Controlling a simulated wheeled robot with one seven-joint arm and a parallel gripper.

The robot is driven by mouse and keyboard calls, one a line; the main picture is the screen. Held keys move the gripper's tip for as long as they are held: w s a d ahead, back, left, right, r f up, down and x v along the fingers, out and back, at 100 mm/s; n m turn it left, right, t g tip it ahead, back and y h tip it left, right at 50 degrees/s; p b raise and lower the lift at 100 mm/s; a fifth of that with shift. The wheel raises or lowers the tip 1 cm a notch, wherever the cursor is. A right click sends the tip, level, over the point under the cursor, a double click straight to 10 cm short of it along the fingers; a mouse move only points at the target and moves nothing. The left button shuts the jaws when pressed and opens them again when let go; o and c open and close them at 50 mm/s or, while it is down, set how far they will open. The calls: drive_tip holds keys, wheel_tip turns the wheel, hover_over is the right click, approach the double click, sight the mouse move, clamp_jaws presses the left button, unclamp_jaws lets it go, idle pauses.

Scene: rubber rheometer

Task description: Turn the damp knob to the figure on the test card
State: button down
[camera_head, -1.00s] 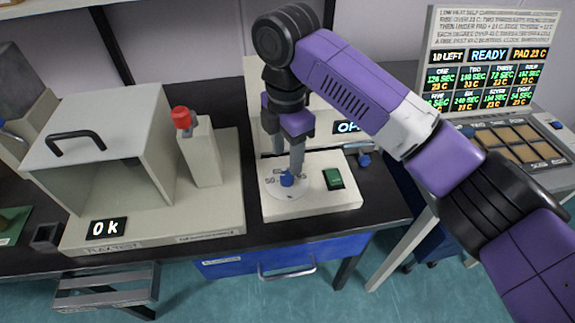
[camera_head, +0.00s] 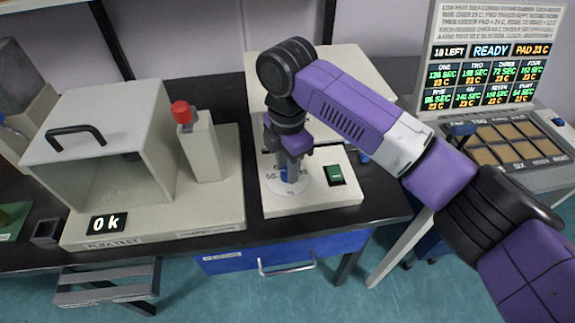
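The blue damp knob (camera_head: 283,176) sits on a round white dial on the front of the cream rheometer base (camera_head: 320,204). Only bits of its blue show, since my gripper covers most of it. Part of a scale figure that looks like 50 shows left of the knob. My gripper (camera_head: 291,174) points down with its fingertips at the knob. The fingers look close together, but whether they press on the knob is hidden. I cannot make out a test card with a readable figure.
A panel (camera_head: 492,60) reading READY stands right. A blue drawer (camera_head: 285,252) is below.

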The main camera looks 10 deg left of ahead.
drive_tip(key=shift+r+m+p, duration=0.2)
drive_tip(key=shift+m+p, duration=0.2)
drive_tip(key=shift+p, duration=0.2)
drive_tip(key=shift+m+p, duration=0.3)
drive_tip(key=shift+p, duration=0.1)
drive_tip(key=m+p, duration=0.2)
drive_tip(key=p, duration=0.1)
drive_tip(key=shift+s+r, duration=0.1)
drive_tip(key=shift+r, duration=0.05)
drive_tip(key=m+p, duration=0.6)
drive_tip(key=shift+m+p, duration=0.3)
drive_tip(key=shift+p, duration=0.05)
drive_tip(key=m+p, duration=0.4)
drive_tip(key=m, duration=0.1)
drive_tip(key=shift+f+m+p, duration=0.15)
drive_tip(key=shift+m+p, duration=0.35)
drive_tip(key=shift+m, duration=0.7)
drive_tip(key=shift+f+m+p, duration=0.1)
drive_tip(key=shift+m+p, duration=0.4)
drive_tip(key=shift+m, duration=0.7)
drive_tip(key=c, duration=1.1)
unclamp_jaws()
